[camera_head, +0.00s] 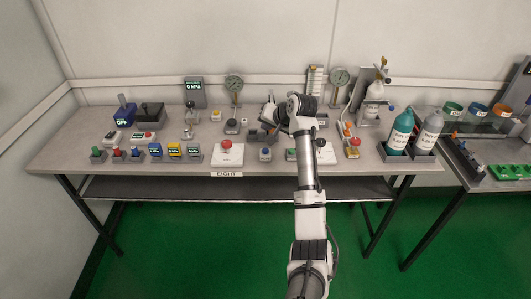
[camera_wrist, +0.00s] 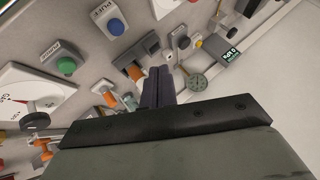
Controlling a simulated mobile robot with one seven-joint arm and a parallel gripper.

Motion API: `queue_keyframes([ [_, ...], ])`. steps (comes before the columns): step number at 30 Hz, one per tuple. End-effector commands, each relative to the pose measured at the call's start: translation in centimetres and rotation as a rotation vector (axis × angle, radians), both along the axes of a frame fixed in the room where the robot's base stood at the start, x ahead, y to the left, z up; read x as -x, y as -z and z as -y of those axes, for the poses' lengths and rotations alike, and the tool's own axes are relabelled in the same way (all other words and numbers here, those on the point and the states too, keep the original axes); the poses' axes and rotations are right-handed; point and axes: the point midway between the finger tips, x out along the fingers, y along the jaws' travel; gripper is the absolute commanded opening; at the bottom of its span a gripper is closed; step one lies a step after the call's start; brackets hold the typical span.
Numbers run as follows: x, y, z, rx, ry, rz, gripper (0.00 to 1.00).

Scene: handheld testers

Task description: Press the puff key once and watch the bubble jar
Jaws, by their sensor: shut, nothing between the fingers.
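The puff key is a blue round button on a grey block labelled PUFF (camera_wrist: 115,26) at the top of the wrist view. In the head view a blue button (camera_head: 265,154) near the table's front edge appears to be the same key. My gripper (camera_wrist: 158,72) is shut and empty. Its dark fingers are apart from the key, towards the wall side of it. In the head view my gripper (camera_head: 268,122) is over the middle of the table, partly hidden by my wrist. I cannot clearly make out the bubble jar; small glassy parts beside my fingers are partly hidden.
A green button (camera_wrist: 67,65) stands beside the puff key, and a white dial plate (camera_wrist: 33,85) lies beyond it. A red button on a white plate (camera_head: 227,152) is left of the key. A round gauge (camera_head: 234,83) and a pressure display (camera_head: 194,87) stand at the back.

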Motion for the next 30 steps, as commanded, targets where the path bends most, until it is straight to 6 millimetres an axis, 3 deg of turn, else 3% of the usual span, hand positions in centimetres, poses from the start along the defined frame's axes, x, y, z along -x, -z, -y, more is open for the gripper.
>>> queue_keyframes([
  [1,0.0,1.3,0.1,-0.001,0.001,0.0,0.0],
  [9,0.0,5.1,0.1,0.001,0.001,0.0,0.0],
  [15,0.0,6.6,0.0,-0.001,-0.001,0.0,0.0],
  [30,0.0,7.0,0.0,0.0,0.0,0.0,0.0],
])
